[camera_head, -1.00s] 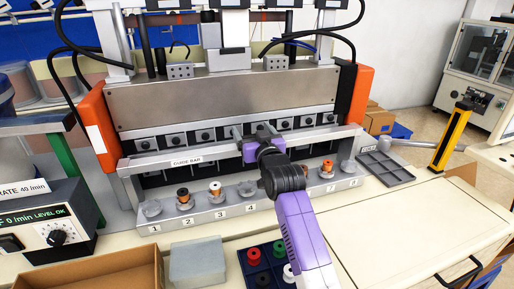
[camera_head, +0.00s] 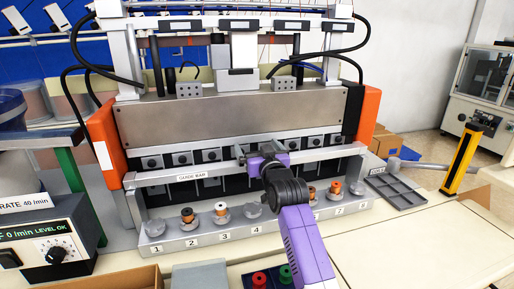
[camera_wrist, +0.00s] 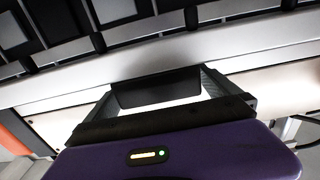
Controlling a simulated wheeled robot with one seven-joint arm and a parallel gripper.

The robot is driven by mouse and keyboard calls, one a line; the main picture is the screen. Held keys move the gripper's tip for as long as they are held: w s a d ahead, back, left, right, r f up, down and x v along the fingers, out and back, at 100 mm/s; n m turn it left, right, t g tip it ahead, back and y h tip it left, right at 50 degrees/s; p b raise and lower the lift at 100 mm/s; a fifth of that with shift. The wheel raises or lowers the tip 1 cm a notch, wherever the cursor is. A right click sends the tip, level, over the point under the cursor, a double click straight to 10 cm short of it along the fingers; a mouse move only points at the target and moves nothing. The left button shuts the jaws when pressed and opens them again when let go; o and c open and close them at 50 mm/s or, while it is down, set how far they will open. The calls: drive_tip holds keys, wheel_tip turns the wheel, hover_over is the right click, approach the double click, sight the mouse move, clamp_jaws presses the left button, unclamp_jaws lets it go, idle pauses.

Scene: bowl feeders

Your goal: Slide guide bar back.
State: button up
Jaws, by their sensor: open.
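The guide bar (camera_head: 218,172) is a long pale metal rail with a GUIDE BAR label, running across the front of the machine above the numbered stations. My gripper (camera_head: 258,152) is at the middle of the bar, with its fingers pointing toward the machine. In the wrist view my gripper (camera_wrist: 160,92) is open, its two fingers spread apart. A dark block (camera_wrist: 155,88) lies between the fingers, close to the pale bar (camera_wrist: 240,45). I cannot tell whether the fingers touch it. My wrist hides part of the bar and the middle stations.
Orange end housings (camera_head: 103,143) flank the machine. The numbered station rail (camera_head: 205,240) below holds several spools. A grey tray (camera_head: 395,190) and a yellow post (camera_head: 462,155) stand at the right. The cream worktop (camera_head: 425,240) at right front is clear.

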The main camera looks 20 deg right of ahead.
drive_tip(key=s+b, duration=0.1)
drive_tip(key=s, duration=0.6)
drive_tip(key=shift+s, duration=0.3)
